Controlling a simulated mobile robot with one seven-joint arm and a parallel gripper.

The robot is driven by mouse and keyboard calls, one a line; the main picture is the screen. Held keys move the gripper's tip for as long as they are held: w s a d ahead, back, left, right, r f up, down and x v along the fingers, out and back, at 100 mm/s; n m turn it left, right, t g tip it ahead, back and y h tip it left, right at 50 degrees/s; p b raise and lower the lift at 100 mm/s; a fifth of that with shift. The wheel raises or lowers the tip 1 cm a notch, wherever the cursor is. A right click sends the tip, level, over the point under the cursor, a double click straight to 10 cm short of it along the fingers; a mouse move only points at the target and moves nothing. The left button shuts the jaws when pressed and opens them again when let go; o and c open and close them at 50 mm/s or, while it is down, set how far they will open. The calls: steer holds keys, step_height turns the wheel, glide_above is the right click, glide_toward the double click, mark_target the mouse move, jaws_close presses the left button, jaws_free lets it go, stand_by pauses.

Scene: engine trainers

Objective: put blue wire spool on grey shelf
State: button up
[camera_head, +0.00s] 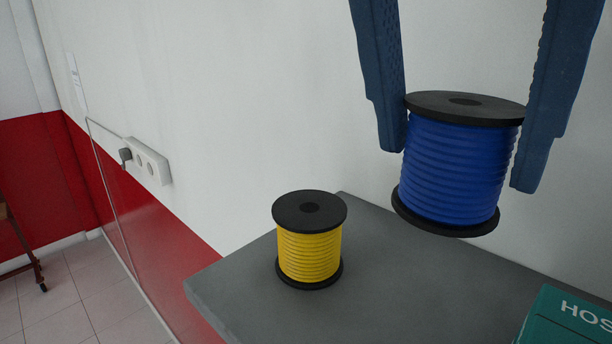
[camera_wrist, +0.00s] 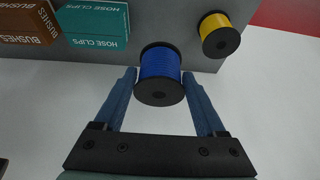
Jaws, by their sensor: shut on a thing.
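The blue wire spool (camera_head: 457,170) has black end discs and is held upright, tilted slightly, between the two fingers of my gripper (camera_head: 462,160). In the head view it appears above the grey shelf (camera_head: 400,290), apart from its surface. In the wrist view the blue spool (camera_wrist: 159,66) sits between the fingertips of my gripper (camera_wrist: 160,85), with the grey shelf (camera_wrist: 170,22) behind it. The gripper is shut on the spool.
A yellow wire spool (camera_head: 310,255) stands upright near the shelf's left part. A green hose clips box (camera_head: 565,318) lies at the lower right. The wrist view shows brown bushes boxes (camera_wrist: 22,20) beside green ones. Bare shelf lies between the yellow spool and green box.

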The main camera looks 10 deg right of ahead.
mark_target(413, 203)
steer(key=f, duration=0.3)
steer(key=a+f+b, duration=0.1)
steer(key=f, duration=0.1)
steer(key=shift+w+f, duration=0.1)
steer(key=shift+f, duration=0.3)
step_height(413, 203, down, 4)
steer(key=b, duration=0.3)
steer(key=shift+r, duration=0.15)
steer(key=shift+d, duration=0.1)
